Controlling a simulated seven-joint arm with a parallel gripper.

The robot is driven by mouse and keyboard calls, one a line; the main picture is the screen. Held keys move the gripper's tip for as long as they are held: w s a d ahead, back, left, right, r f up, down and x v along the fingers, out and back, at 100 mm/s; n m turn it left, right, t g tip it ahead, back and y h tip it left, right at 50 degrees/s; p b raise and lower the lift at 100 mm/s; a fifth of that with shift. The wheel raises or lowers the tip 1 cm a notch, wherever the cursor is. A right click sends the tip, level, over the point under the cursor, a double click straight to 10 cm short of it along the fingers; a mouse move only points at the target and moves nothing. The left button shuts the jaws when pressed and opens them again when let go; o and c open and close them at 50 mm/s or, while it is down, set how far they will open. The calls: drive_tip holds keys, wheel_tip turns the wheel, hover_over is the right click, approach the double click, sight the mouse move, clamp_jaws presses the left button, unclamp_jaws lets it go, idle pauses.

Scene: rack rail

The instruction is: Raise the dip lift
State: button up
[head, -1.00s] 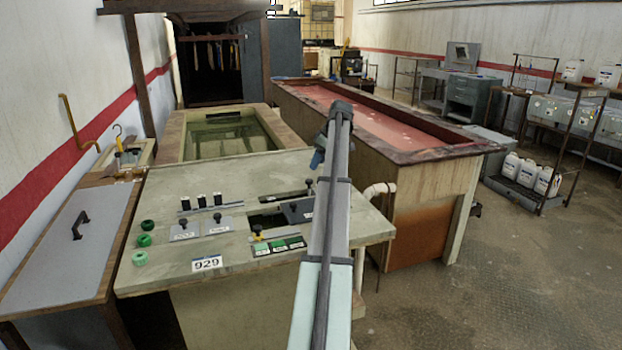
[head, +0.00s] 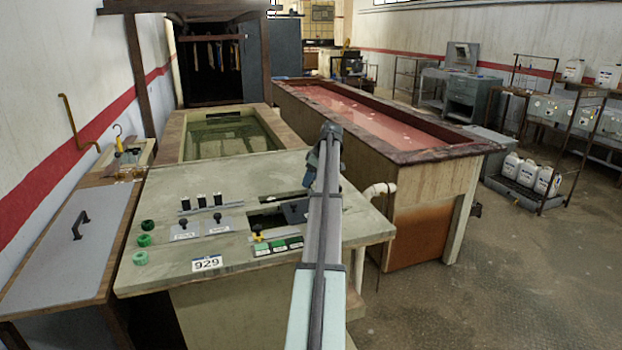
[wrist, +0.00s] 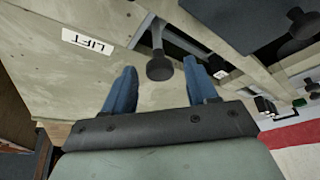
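In the wrist view a dark round knob on a short metal stem (wrist: 159,67) comes out of a slot in the panel. A white label reading LIFT (wrist: 87,41), upside down there, is beside it. My gripper (wrist: 160,78) is open, with its two blue fingers apart on either side of the knob in the picture. I cannot tell whether either finger touches it. In the head view my gripper (head: 314,165) is over the right back part of the control panel (head: 160,200). The arm hides the lift knob there; part of a dark plate (head: 293,211) shows beside it.
The panel also carries a yellow-and-black knob (head: 257,232), green buttons (head: 140,258) and small black levers (head: 183,224). Behind it is a tank of greenish liquid (head: 228,137). A long tank of reddish liquid (head: 365,110) stands to the right.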

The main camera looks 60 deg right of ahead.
clamp_jaws()
idle(0.3)
drive_tip(key=shift+r, duration=0.15)
wheel_tip(320, 180, up, 6)
drive_tip(key=shift+d+f, duration=0.1)
drive_tip(key=shift+f, duration=0.05)
drive_tip(key=shift+c, duration=1)
unclamp_jaws()
drive_tip(key=shift+o, duration=1.3)
drive_tip(key=v, duration=1.4)
